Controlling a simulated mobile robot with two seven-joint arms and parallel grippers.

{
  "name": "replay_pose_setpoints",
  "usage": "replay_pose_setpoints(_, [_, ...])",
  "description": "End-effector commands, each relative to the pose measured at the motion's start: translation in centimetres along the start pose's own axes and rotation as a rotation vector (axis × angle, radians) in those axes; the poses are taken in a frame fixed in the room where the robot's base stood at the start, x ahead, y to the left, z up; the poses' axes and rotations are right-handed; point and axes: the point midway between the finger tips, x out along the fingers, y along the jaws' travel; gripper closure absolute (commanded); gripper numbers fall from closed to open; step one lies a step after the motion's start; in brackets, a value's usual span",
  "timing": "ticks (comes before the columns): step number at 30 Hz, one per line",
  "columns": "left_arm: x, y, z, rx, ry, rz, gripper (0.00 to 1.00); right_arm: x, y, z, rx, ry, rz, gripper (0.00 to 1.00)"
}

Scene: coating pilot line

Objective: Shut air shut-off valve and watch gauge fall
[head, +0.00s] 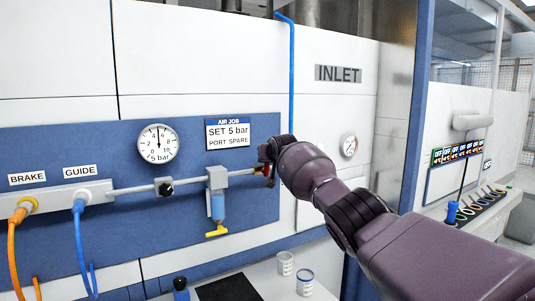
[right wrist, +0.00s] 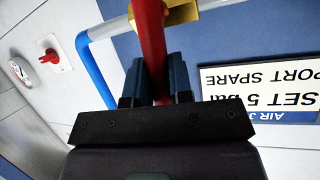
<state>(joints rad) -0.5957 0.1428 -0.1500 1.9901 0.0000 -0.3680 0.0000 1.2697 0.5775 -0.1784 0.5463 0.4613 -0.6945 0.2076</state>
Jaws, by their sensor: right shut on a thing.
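The round white gauge (head: 158,143) hangs on the blue panel, its needle pointing about straight up, near mid-scale. The air shut-off valve has a brass body (right wrist: 182,12) and a red lever (right wrist: 151,50), on the pipe at the panel's right edge. My right gripper (head: 268,160) is at the valve and hides most of it in the head view. In the right wrist view my right gripper (right wrist: 153,80) is shut on the red lever, with one dark finger on each side. The lever's exact angle to the pipe is hard to tell. My left gripper is out of view.
A blue pipe (head: 291,70) runs down to the valve. A filter unit (head: 217,195) and a grey manifold (head: 60,197) with orange and blue hoses sit left. A sign (head: 230,133) reads SET 5 bar. Cups (head: 305,282) stand below. A red-marked dial (head: 348,146) is right.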

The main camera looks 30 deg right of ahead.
Motion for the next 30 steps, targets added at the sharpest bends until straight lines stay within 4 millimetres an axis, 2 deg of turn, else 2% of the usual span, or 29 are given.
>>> replay_pose_setpoints(9, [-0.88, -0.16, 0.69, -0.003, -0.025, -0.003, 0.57, 0.04, 0.25, -0.10, -0.083, 0.025, 0.034, 1.00])
replay_pose_setpoints(23, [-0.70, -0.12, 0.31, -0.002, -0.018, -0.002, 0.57, 0.07, 0.28, -0.06, -0.100, 0.030, 0.040, 1.00])
replay_pose_setpoints(24, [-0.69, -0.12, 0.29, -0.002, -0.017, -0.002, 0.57, 0.07, 0.27, -0.06, -0.100, 0.030, 0.040, 0.78])
replay_pose_setpoints(29, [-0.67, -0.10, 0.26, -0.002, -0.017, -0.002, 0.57, 0.07, 0.27, -0.08, -0.098, 0.029, 0.040, 0.54])
replay_pose_setpoints(30, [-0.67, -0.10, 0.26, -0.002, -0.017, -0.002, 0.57, 0.06, 0.28, -0.08, -0.097, 0.029, 0.040, 0.54])
